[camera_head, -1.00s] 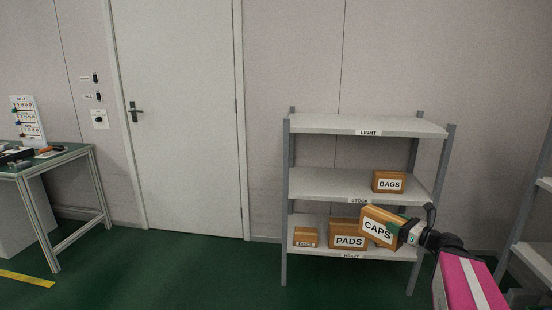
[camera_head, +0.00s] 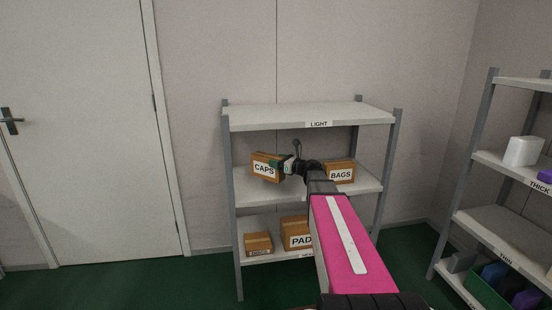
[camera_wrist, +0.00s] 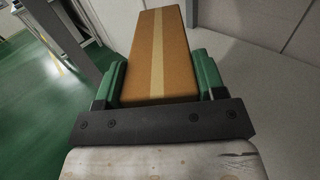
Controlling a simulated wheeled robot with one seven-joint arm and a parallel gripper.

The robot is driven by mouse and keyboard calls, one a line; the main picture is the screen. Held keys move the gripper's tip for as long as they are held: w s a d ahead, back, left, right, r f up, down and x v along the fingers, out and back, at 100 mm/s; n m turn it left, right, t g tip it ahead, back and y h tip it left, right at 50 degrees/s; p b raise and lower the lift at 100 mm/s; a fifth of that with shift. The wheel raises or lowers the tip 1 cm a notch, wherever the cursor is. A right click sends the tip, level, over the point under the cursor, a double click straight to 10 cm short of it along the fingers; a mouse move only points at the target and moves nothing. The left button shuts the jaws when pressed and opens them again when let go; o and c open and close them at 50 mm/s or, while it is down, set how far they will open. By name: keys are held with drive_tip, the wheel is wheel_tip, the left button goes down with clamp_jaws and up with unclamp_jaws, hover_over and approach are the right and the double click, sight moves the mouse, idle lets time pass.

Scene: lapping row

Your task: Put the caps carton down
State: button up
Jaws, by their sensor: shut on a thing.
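The caps carton (camera_head: 265,168) is a brown box with a white CAPS label, at the left part of the rack's middle shelf in the head view. My gripper (camera_head: 281,165) is shut on its right side. In the wrist view the carton (camera_wrist: 160,55) fills the space between the green fingers of my gripper (camera_wrist: 158,85), with a pale tape strip along it. The middle shelf (camera_head: 300,192) is under the carton. I cannot tell whether the carton touches the shelf or hangs just above it.
The bags carton (camera_head: 340,171) stands to the right on the same shelf, partly behind my arm. The top shelf (camera_head: 280,114) is empty. The pads carton (camera_head: 296,233) and a small carton (camera_head: 258,243) stand on the bottom shelf. Another rack (camera_head: 484,165) stands at the right.

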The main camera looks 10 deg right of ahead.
drive_tip(key=shift+w+d+r, duration=0.1)
drive_tip(key=shift+w+r, duration=0.1)
drive_tip(key=shift+w, duration=0.45)
drive_tip(key=shift+w+d+r, duration=0.1)
drive_tip(key=shift+w+r, duration=0.1)
drive_tip(key=shift+w, duration=0.4)
drive_tip(key=shift+f, duration=3.3)
drive_tip(key=shift+f, duration=0.6)
drive_tip(key=o, duration=1.3)
drive_tip(key=shift+c, duration=0.2)
